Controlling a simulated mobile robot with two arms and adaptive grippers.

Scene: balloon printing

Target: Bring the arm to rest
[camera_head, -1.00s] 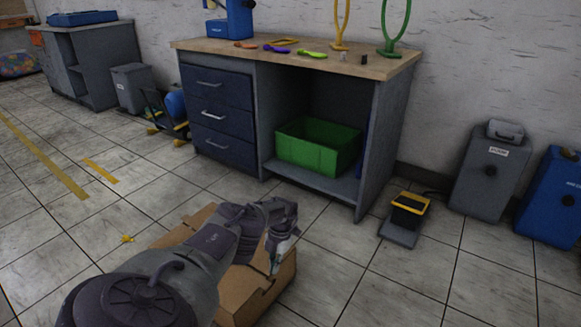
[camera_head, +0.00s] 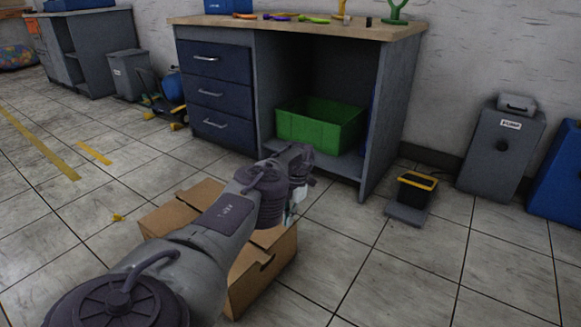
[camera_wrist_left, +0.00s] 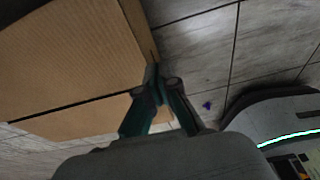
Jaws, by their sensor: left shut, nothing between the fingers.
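My left arm reaches in from the bottom left in the head view. My right gripper is not in view.
A workbench (camera_head: 213,94) with drawers stands ahead, holding a green crate (camera_head: 320,127) on its lower shelf. Tiled floor is free at the lower right.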

